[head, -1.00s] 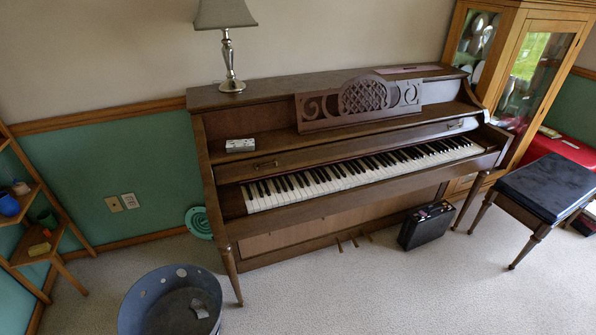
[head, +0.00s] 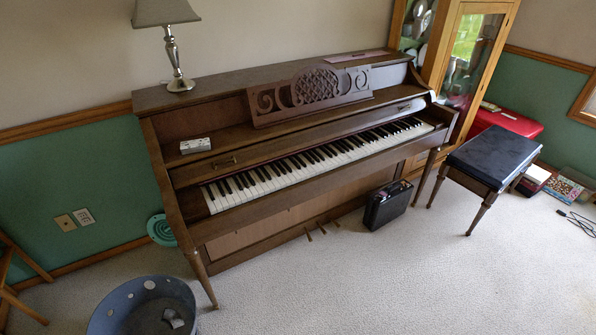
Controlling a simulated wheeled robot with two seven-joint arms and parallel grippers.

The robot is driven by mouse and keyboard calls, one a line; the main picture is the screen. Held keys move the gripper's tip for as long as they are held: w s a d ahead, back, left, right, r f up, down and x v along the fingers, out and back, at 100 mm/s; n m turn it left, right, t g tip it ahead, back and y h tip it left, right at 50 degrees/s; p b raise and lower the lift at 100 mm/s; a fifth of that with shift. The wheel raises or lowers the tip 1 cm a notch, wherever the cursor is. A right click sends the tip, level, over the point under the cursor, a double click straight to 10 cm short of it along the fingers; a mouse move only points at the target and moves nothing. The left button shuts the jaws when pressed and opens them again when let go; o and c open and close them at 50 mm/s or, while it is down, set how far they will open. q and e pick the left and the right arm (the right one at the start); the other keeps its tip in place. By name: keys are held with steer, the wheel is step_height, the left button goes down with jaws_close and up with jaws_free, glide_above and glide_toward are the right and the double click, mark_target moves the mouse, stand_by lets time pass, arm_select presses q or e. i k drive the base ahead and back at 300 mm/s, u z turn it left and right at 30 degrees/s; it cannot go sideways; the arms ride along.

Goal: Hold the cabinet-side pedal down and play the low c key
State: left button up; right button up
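The brown upright piano (head: 290,215) stands against the wall in the head view. Its keyboard (head: 310,165) is uncovered, with the low keys (head: 222,200) at the left end. Three small brass pedals (head: 321,229) stick out at the bottom, above the carpet. The cabinet-side pedal (head: 335,224) is the rightmost one, towards the glass-door cabinet (head: 455,70). Neither of my grippers is in view, and nothing touches the keys or pedals.
A black case (head: 388,205) stands on the floor right of the pedals. A black-topped bench (head: 492,158) is farther right. A metal tub (head: 142,312) sits at the front left. The carpet (head: 380,285) before the piano is clear.

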mark_target(300, 173)
steer(key=z, duration=0.55)
steer(key=k, duration=1.3)
steer(key=z, duration=1.15)
steer(key=i, duration=3.1)
steer(key=u, duration=1.15)
steer(key=i, duration=0.8)
steer(key=u, duration=0.95)
